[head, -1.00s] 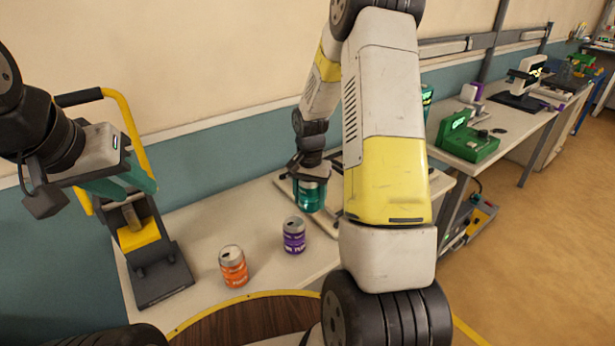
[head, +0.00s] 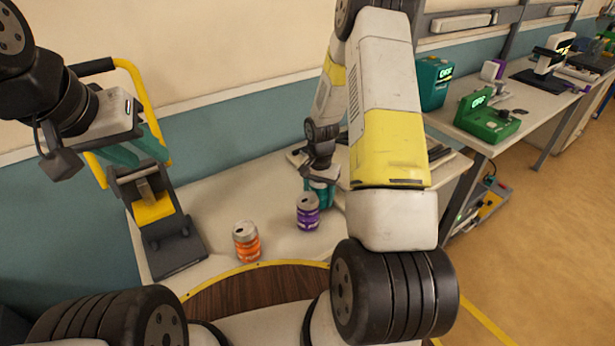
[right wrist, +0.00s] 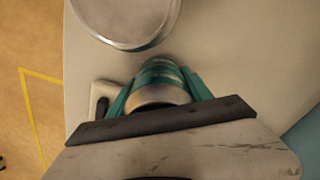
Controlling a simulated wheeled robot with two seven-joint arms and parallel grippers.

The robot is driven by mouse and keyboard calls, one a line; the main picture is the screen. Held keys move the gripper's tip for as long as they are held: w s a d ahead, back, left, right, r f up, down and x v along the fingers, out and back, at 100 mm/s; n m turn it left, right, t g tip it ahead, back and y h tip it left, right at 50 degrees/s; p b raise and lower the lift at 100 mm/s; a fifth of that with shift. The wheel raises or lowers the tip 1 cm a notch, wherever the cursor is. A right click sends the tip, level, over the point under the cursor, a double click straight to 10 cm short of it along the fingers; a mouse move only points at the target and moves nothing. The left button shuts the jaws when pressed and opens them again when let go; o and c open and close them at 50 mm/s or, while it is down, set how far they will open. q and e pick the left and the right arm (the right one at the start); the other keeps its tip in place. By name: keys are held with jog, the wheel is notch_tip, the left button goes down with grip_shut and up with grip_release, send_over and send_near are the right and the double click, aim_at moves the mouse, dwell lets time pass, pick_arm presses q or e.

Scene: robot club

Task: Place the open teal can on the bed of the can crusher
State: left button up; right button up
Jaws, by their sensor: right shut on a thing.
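The teal can (head: 321,193) is in my right gripper (head: 319,180), close behind the purple can. The gripper hides its top, and I cannot tell whether its base touches the table. In the right wrist view the teal can (right wrist: 160,78) sits between the teal fingers (right wrist: 160,92), its silver rim towards the palm. The can crusher (head: 155,208) stands at the left of the table, with a yellow block, a dark bed (head: 172,252) and a yellow handle with a black grip. The bed looks empty. My left gripper (head: 140,153) is open and empty, over the crusher's back.
An orange can (head: 246,241) and a purple can (head: 307,212) stand on the white table (head: 215,205). A round silver lid (right wrist: 128,15) shows close by in the right wrist view. Free tabletop lies between crusher and cans. Green and teal machines stand on the right bench.

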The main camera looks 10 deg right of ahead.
jog(key=shift+f, duration=0.2)
jog(key=o, duration=1)
jog(key=shift+o, duration=0.2)
